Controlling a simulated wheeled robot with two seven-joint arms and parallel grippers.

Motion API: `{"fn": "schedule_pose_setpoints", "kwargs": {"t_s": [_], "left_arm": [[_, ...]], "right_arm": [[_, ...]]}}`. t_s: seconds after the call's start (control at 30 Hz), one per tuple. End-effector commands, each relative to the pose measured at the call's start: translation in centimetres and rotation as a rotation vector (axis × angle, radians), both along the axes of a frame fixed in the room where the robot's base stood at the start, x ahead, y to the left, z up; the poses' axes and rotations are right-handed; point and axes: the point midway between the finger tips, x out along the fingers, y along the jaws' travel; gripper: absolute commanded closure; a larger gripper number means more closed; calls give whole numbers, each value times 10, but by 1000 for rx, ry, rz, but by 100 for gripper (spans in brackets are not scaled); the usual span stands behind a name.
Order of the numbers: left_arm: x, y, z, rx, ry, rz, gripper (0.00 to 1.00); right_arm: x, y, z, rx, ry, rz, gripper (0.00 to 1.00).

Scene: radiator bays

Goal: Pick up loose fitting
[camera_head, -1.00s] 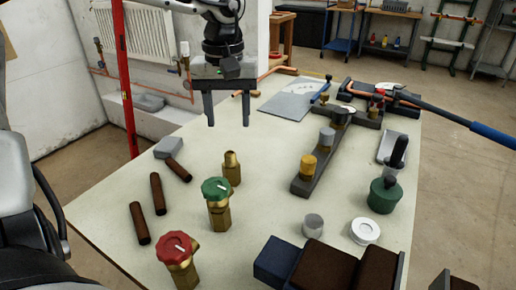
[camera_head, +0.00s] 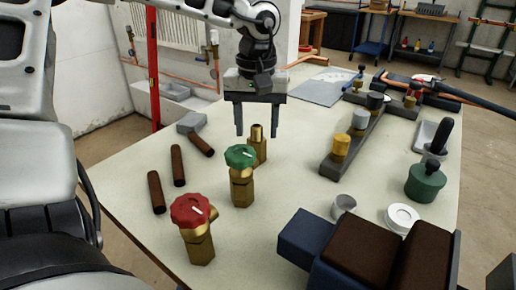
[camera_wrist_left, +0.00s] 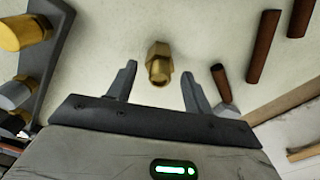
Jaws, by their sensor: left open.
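A small brass fitting (camera_head: 258,146) stands upright on the pale bench top, behind the green-capped valve. My left gripper (camera_head: 257,135) is open and empty, its two fingers pointing down on either side of the fitting's top in the head view. In the left wrist view the brass fitting (camera_wrist_left: 158,64) shows between the two open fingertips (camera_wrist_left: 159,72), with a gap on each side. I see no contact. My right gripper is not in view.
A green-capped brass valve (camera_head: 240,178) stands just in front of the fitting, and a red-capped one (camera_head: 195,228) is nearer. Brown rods (camera_head: 178,165) lie to the left. A dark rail with plugs (camera_head: 341,150) lies to the right. Blue and brown blocks (camera_head: 365,250) fill the front right.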

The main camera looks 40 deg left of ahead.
Motion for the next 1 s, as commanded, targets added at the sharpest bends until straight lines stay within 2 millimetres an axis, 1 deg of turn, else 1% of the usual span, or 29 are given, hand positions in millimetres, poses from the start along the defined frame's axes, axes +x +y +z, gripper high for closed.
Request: {"fn": "schedule_pose_setpoints", "kwargs": {"t_s": [0.17, 0.2, 0.27, 0.3, 0.37, 0.63, 1.0], "left_arm": [[0, 0, 0, 0, 0, 0, 49], [0, 0, 0, 0, 0, 0, 55], [0, 0, 0, -1, 1, 0, 71], [0, 0, 0, -1, 1, 0, 82], [0, 0, 0, -1, 1, 0, 99], [0, 0, 4, -1, -2, 0, 100], [1, 0, 19, 0, -3, 0, 100]], "right_arm": [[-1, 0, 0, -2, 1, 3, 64], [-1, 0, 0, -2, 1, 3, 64], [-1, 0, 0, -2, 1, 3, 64], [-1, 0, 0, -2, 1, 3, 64], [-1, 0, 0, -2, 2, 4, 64], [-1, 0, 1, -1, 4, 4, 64], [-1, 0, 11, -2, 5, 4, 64]]}}
